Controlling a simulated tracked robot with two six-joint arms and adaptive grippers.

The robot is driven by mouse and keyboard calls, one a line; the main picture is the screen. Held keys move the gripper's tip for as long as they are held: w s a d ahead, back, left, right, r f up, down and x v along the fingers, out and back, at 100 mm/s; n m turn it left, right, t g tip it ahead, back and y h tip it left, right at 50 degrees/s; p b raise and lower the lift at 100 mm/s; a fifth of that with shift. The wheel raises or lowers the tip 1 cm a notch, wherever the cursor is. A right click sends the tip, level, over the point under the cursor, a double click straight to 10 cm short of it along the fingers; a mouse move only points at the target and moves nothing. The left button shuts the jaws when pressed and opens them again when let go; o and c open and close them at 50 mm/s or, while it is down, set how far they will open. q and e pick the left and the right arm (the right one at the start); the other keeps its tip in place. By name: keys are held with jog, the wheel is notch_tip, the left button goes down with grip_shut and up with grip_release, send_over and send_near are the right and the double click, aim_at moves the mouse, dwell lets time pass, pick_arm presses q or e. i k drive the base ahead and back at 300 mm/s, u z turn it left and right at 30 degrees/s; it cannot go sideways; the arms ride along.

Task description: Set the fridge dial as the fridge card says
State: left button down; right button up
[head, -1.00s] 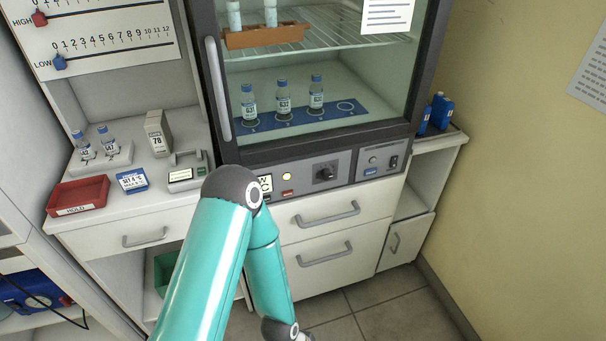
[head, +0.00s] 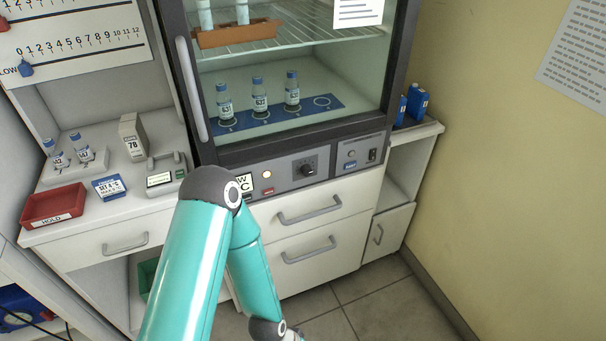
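The fridge dial (head: 307,170) is a black knob on the grey panel below the glass door, and no gripper is at it. Its pointer setting is too small to read. A blue and white card (head: 109,187) on the left counter reads "SET 4 °C", with smaller print below that I cannot read clearly. The fridge (head: 290,148) has its glass door shut. My teal arm rises from the bottom and bends in front of the panel's left end, partly hiding a label or display there.
A red HOLD tray (head: 53,205), a grey box marked 78 (head: 133,137), a small handled device (head: 166,176) and a bottle rack (head: 75,167) stand on the left counter. Several bottles stand on the blue mat (head: 322,104) inside the fridge. The floor at right is clear.

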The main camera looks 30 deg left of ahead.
aim_at(306, 169)
jog(key=z, duration=1.1)
jog(key=i, duration=0.15)
jog(key=z, duration=2.6)
jog(key=k, duration=0.6)
jog(key=u, duration=5.85)
